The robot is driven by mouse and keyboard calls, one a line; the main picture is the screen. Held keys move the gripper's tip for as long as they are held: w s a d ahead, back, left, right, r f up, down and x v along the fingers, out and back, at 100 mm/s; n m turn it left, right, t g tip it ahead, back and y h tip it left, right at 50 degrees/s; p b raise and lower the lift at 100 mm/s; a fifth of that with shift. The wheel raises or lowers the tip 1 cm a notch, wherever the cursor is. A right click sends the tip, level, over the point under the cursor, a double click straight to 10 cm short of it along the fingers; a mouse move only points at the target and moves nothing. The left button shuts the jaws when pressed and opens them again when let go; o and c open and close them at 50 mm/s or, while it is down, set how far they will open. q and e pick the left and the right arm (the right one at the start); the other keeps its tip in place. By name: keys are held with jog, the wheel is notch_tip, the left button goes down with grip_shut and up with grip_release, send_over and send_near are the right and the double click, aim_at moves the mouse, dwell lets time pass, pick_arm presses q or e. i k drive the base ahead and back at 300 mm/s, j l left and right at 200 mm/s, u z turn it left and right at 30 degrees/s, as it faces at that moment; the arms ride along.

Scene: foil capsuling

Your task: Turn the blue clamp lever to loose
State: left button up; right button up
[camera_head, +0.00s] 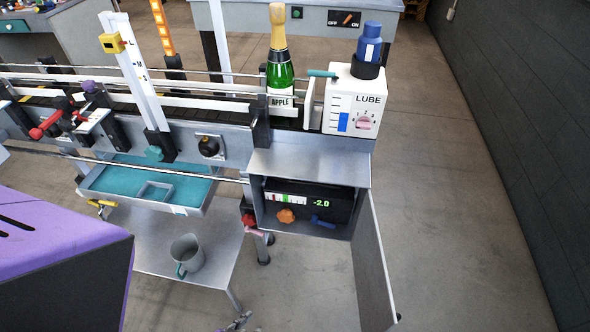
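The blue clamp lever (322,221) sits low inside an open-fronted metal box (262,212) below the conveyor. It lies roughly level, right of an orange knob (286,215) and below a panel with a green readout of -2.0 (321,203). No loose or tight marking is readable beside it. A small dark grey piece at the bottom edge looks like a tip of my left gripper (237,322); it is mostly cut off, well below and left of the lever. My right gripper is not in view.
The box's door (372,262) hangs open on the right. Red (248,220) and pink handles are left of the box. A purple block (60,255) fills the lower left. A bottle (280,75) and LUBE unit (352,100) stand above.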

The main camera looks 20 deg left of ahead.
aim_at(315, 220)
jog(key=i+l+u, duration=0.1)
jog(key=l+u, duration=0.7)
jog(key=l, duration=0.15)
jog(key=k+l+u, duration=0.2)
jog(key=l+u, duration=0.25)
jog(key=l, duration=0.15)
jog(key=k+l+u, duration=0.2)
jog(key=i+l, duration=0.05)
jog(key=l, duration=0.05)
